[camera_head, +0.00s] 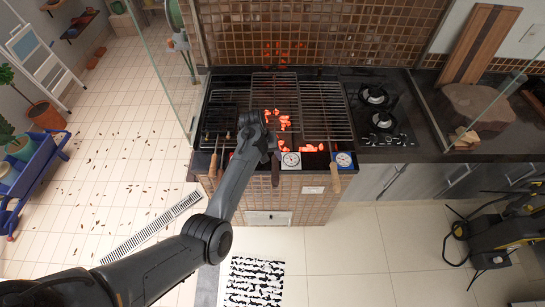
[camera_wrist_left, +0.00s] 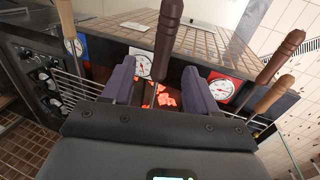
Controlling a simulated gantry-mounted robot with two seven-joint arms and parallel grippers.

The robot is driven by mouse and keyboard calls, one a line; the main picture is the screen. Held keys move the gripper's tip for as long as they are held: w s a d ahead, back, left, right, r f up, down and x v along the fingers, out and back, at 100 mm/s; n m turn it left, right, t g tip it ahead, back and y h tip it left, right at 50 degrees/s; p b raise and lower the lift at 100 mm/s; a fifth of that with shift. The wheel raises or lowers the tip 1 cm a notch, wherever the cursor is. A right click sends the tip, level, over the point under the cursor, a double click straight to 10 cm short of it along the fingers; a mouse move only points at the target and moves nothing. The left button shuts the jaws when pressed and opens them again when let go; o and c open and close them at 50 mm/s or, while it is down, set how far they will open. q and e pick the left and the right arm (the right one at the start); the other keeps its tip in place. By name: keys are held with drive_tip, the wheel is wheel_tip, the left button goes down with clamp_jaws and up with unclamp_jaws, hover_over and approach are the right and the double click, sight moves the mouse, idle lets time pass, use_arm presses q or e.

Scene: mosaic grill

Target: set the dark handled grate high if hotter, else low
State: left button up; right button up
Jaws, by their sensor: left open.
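The dark handle (camera_head: 275,175) of the middle grate (camera_head: 275,100) hangs over the grill's front edge. In the left wrist view the dark handle (camera_wrist_left: 167,35) and its thin rod lie between my left gripper's (camera_wrist_left: 158,72) two purple fingers. The fingers are apart, with a gap to the rod. In the head view my left gripper (camera_head: 274,150) is over the front of the middle grate. A white-framed dial (camera_head: 291,160) and a blue-framed dial (camera_head: 343,160) show there; a red-framed dial (camera_wrist_left: 221,89) shows in the left wrist view. Needle readings are too small to tell. My right gripper is not visible.
Another grate (camera_head: 325,105) on the right has a tan handle (camera_head: 335,178). At the left, a tan handle (camera_wrist_left: 272,97) and a reddish-brown handle (camera_wrist_left: 281,55) stick out. Red coals (camera_head: 278,118) lie below the grates. Glass panels (camera_head: 165,60) flank the grill.

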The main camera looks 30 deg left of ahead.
use_arm(q)
drive_tip(key=shift+v, duration=1.4)
drive_tip(key=s+a+f+g+y, duration=0.1)
drive_tip(key=s+a+f+g, duration=0.1)
drive_tip(key=s+f, duration=0.8)
drive_tip(key=s+a+f+g+y, duration=0.1)
drive_tip(key=s+f+g, duration=0.1)
drive_tip(key=s+f, duration=0.8)
drive_tip(key=s+d+r+m+y, duration=0.1)
drive_tip(key=s+r+m, duration=0.3)
drive_tip(key=s, duration=1)
drive_tip(key=s+d+r+m+t, duration=0.2)
drive_tip(key=s+d+r, duration=0.15)
drive_tip(key=r, duration=0.25)
drive_tip(key=w+d+r+m+t, duration=0.1)
drive_tip(key=d+r+t, duration=0.1)
drive_tip(key=r, duration=0.4)
drive_tip(key=w+d+r+m+t, duration=0.1)
drive_tip(key=w+d+r+t, duration=0.1)
drive_tip(key=d+r, duration=0.2)
wheel_tip(320, 180, up, 3)
drive_tip(key=shift+d+h, duration=0.15)
drive_tip(key=shift+h, duration=0.15)
